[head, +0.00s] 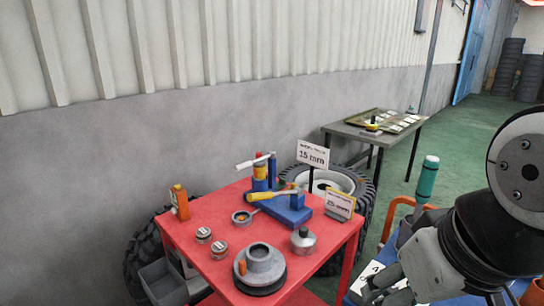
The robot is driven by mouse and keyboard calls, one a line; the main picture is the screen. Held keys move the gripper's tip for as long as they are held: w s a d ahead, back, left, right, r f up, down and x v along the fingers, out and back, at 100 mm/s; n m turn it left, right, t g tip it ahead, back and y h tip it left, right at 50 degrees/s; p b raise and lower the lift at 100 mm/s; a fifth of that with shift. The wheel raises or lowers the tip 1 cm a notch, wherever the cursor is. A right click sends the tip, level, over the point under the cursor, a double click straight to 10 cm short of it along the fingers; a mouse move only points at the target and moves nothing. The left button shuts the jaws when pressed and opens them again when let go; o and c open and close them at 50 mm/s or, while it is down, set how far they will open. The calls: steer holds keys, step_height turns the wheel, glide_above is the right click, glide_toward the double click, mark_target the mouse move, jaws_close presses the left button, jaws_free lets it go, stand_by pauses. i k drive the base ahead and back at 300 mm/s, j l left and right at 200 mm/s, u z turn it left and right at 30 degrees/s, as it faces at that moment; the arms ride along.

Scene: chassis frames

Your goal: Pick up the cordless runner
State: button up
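I cannot tell for certain which thing is the cordless runner. On the red table (190,240), a yellow-handled tool (271,195) lies across a blue block (290,212). Behind it, a tool with a pale grey bar (254,161) on top and a yellow and blue body (260,176) stands upright. A small yellow and dark object (372,124) stands on the far table, too small to make out. My arm fills the right edge of the picture, apart from the red table.
A teal bottle (427,177) stands at right. Green floor (450,150) is open beyond.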

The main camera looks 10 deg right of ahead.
mark_target(431, 164)
steer(key=k+l+z, duration=0.1)
steer(key=z, duration=0.6)
steer(key=i+j+z, duration=0.25)
steer(key=j+z, duration=0.25)
steer(key=j, duration=0.2)
steer(key=i+j+z, duration=0.25)
steer(key=j, duration=0.15)
steer(key=j+z, duration=0.25)
steer(key=j, duration=0.15)
